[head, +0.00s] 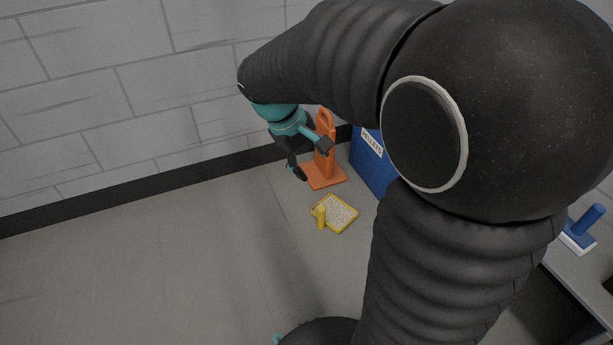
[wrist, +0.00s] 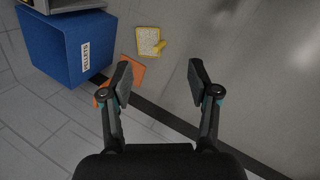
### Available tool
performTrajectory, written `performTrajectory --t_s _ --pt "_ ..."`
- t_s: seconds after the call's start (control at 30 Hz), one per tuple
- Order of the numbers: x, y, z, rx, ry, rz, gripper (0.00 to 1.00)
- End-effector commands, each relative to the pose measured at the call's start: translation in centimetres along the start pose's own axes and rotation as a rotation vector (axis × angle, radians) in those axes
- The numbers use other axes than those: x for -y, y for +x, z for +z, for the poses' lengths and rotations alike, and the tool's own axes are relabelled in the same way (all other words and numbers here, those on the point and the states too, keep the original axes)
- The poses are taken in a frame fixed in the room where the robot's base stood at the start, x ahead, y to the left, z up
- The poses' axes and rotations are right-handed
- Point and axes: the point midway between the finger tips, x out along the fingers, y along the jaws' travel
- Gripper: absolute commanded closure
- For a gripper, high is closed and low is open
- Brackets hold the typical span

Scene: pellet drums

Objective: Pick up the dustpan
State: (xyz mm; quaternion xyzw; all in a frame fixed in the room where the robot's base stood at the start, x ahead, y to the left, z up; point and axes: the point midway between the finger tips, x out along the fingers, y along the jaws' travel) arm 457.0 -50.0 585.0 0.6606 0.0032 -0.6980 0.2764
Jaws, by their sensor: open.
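The yellow dustpan (head: 341,214) lies on the grey floor, its tray covered with pale speckled pellets. Its short yellow handle (head: 321,217) stands up at the left edge. In the wrist view the dustpan (wrist: 147,41) shows beyond my fingertips, near the top middle, with its handle at its right. My gripper (head: 297,172) is open and empty, above and behind the dustpan and apart from it. Both fingers of my gripper (wrist: 162,84) show spread wide in the wrist view. Nothing hides the dustpan in either view.
An orange upright stand (head: 325,155) with a flat base is close beside my gripper. A blue bin labelled PELLETS (head: 369,170) stands right of it, partly hidden by my arm. A block wall (head: 120,110) runs behind. A blue-handled tool (head: 583,228) is at far right. Floor left is clear.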

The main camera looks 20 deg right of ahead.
Motion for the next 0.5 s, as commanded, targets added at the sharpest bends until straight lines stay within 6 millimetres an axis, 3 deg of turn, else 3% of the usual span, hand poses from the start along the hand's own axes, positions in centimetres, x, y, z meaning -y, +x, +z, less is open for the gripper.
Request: performTrajectory --t_s 0.1,0.5 --pt "-0.8 2.5 -3.0 0.090 -0.090 0.046 0.39" --pt "-2.0 11.8 -12.1 0.367 -0.375 0.213 0.39"
